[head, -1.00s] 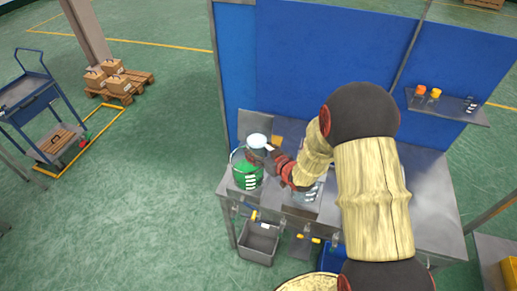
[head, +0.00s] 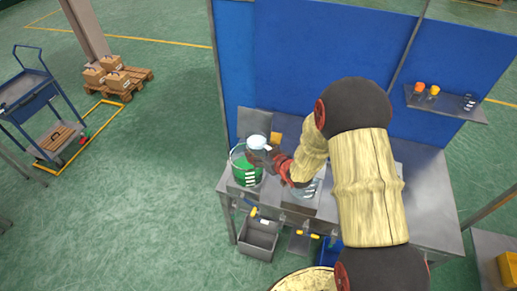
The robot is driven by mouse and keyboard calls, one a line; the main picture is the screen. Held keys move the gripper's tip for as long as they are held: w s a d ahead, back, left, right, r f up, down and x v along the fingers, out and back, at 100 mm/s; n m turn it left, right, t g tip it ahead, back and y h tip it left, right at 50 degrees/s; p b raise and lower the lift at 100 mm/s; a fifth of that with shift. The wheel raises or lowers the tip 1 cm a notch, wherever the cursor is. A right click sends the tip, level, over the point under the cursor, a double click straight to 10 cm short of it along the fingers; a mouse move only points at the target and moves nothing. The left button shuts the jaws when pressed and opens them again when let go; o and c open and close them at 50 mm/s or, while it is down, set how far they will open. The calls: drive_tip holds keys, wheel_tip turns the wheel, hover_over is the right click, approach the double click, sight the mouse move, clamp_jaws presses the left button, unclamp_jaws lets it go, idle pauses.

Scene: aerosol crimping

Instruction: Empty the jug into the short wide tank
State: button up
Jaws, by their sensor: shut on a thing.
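My gripper (head: 272,157) is shut on a pale, whitish jug (head: 257,142). It holds the jug above the back right part of the rim of a clear tank (head: 236,176) on the left of the steel bench. That tank has green liquid in it and white marks on its side. A second clear container (head: 303,191) with white marks stands to its right, partly hidden by my arm. I cannot tell the jug's exact tilt or what is left inside it, nor surely which tank is the shorter and wider.
The steel bench (head: 430,200) has blue panels (head: 300,60) behind it. A shelf (head: 450,105) with small orange items is at the right. A grey bin (head: 258,238) hangs below the bench's front edge. A blue trolley (head: 35,100) stands far left. Open floor lies between.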

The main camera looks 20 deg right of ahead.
drive_tip(key=shift+s+d+r+n+g+h+p, duration=0.2)
drive_tip(key=shift+r+g+p, duration=0.4)
drive_tip(key=shift+p, duration=1.2)
drive_tip(key=shift+s+d+r+n+g+h+p, duration=0.1)
drive_tip(key=shift+s+r+g+h+p, duration=0.4)
drive_tip(key=shift+p, duration=1.3)
drive_tip(key=shift+w+r+g+p, duration=0.15)
drive_tip(key=shift+g+p, duration=0.65)
drive_tip(key=shift+p, duration=0.45)
drive_tip(key=shift+d+g+h+p, duration=0.1)
drive_tip(key=shift+g+h+p, duration=0.3)
drive_tip(key=shift+p, duration=0.05)
drive_tip(key=shift+n+g+h+b, duration=0.3)
drive_tip(key=shift+g+b, duration=0.2)
drive_tip(key=shift+b, duration=0.45)
drive_tip(key=shift+f+g+h+b, duration=0.2)
drive_tip(key=shift+g+h+b, duration=0.3)
drive_tip(key=shift+b, duration=1.4)
